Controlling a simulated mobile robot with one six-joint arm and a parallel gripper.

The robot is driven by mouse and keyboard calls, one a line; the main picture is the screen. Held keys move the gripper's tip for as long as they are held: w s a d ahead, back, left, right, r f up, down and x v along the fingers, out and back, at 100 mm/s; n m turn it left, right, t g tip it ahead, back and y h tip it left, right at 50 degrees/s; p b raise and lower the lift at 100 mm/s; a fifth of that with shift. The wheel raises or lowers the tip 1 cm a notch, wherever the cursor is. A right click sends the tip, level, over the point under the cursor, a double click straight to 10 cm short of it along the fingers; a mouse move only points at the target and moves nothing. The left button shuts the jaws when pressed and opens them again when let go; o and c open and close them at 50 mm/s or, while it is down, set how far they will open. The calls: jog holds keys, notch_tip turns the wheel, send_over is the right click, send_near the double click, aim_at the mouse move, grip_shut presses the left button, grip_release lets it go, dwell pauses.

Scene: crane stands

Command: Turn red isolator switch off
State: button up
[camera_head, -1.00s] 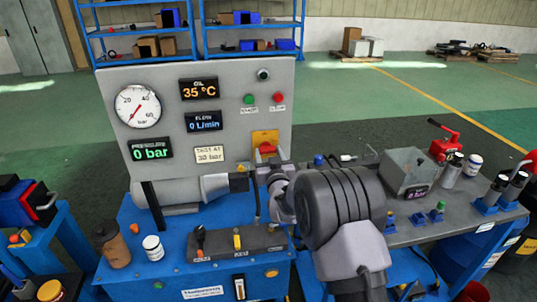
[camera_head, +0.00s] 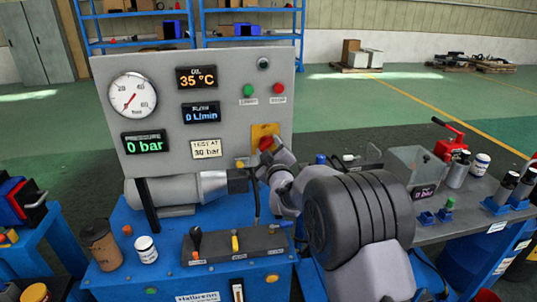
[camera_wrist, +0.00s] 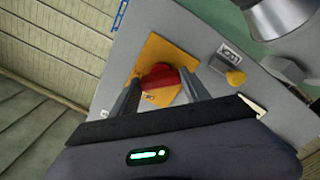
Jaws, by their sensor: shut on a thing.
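The red isolator switch (camera_head: 266,143) sits on a yellow plate (camera_head: 258,131) at the lower right of the grey panel. In the wrist view the red knob (camera_wrist: 160,77) lies between the two fingers of my gripper (camera_wrist: 157,92), with the yellow plate (camera_wrist: 147,55) behind it. My gripper is shut on the knob. In the head view my wrist and arm cover the gripper's fingers (camera_head: 264,155) in part. The knob's exact angle is hard to tell; in the wrist view it lies roughly across the gap between the fingers.
The panel (camera_head: 235,105) carries a round gauge (camera_head: 132,97), several displays, and green (camera_head: 248,90) and red (camera_head: 278,88) buttons. Below are a grey cylinder (camera_head: 180,189) and a lever block (camera_head: 235,243). A grey box (camera_head: 412,163) stands on the right bench.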

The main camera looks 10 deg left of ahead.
jog(key=n, duration=0.4)
jog(key=shift+r+n, duration=0.1)
jog(key=shift+n, duration=0.2)
jog(key=n, duration=0.4)
jog(key=shift+a+n, duration=0.1)
jog(key=shift+n, duration=0.2)
jog(key=o, duration=1.4)
jog(key=p+v, duration=0.2)
jog(key=v, duration=1.5)
jog(key=shift+s, duration=0.25)
